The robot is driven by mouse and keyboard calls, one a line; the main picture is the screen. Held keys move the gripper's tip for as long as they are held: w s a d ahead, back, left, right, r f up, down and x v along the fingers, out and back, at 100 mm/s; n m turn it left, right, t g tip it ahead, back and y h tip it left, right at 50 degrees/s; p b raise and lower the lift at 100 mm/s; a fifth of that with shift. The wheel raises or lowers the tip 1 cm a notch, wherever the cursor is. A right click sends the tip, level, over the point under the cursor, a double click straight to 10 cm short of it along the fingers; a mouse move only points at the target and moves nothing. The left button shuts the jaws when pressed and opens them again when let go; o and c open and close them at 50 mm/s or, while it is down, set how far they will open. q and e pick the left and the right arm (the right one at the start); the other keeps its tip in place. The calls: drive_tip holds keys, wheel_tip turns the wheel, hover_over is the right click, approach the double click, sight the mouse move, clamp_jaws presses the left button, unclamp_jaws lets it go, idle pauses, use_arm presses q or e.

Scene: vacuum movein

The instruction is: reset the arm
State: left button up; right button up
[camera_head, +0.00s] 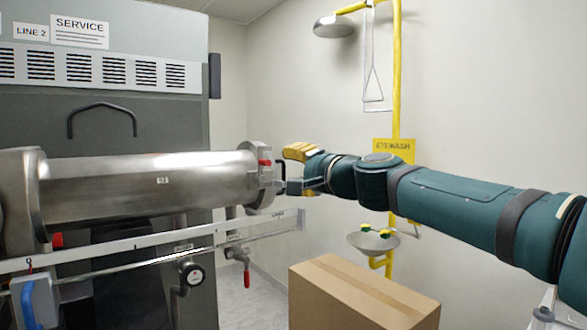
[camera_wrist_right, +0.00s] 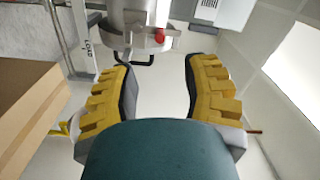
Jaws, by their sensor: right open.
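My right arm reaches in from the right in the head view. Its yellow-padded gripper (camera_head: 288,169) is beside the end flange of a horizontal steel cylinder (camera_head: 150,186). In the right wrist view the two padded fingers of the right gripper (camera_wrist_right: 158,72) are spread wide with nothing between them. The flange (camera_wrist_right: 140,38), with a red knob (camera_wrist_right: 159,36) and a dark handle (camera_wrist_right: 137,61), lies just beyond the fingertips. In the head view I cannot tell whether a finger touches the handle. My left gripper is not in view.
A cardboard box (camera_head: 362,295) stands below my right arm. A yellow eyewash and shower stand (camera_head: 397,80) with a basin (camera_head: 373,242) is behind the arm. A rail (camera_head: 150,240) runs below the cylinder. A grey cabinet (camera_head: 160,125) stands behind it.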

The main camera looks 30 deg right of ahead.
idle(0.3)
